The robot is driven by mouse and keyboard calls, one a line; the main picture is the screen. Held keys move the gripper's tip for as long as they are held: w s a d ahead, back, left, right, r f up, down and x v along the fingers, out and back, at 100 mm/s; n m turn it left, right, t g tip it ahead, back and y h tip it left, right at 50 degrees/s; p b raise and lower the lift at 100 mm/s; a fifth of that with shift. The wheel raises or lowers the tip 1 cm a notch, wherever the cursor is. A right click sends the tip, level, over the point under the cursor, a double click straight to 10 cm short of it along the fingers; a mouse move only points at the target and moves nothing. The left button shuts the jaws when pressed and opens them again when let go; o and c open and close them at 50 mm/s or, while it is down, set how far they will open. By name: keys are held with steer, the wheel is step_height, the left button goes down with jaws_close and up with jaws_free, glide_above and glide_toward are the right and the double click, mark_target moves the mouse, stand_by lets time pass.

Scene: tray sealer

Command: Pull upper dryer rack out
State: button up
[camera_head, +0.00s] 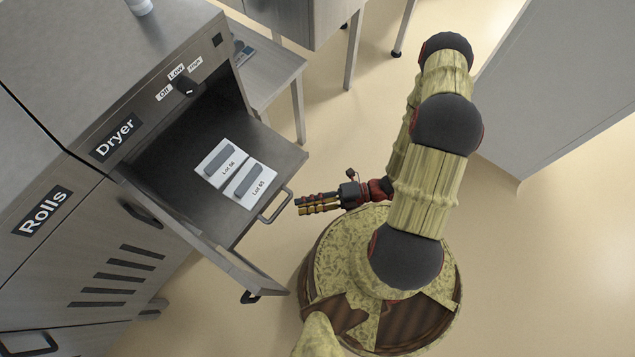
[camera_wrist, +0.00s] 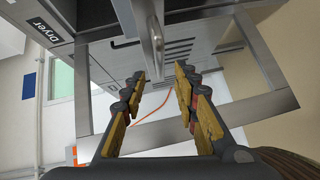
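The upper dryer rack (camera_head: 192,148) is a dark metal tray sticking out of the opening under the "Dryer" label. A metal bar handle (camera_head: 275,206) is on its front edge. Two white packs marked "Lot 56" (camera_head: 222,163) and "Lot 65" (camera_head: 250,186) lie on it. My gripper (camera_head: 300,205) is just right of the handle in the head view, apart from it. In the wrist view my gripper (camera_wrist: 160,73) is open and empty, and the handle (camera_wrist: 149,38) shows ahead between the fingertips, nearer the left one.
A dial (camera_head: 186,86) is on the dryer front. A side table (camera_head: 262,75) stands behind, and a grey cabinet (camera_head: 560,80) is at right. Open floor lies around my base.

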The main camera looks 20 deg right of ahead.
steer(key=shift+v, duration=1.85)
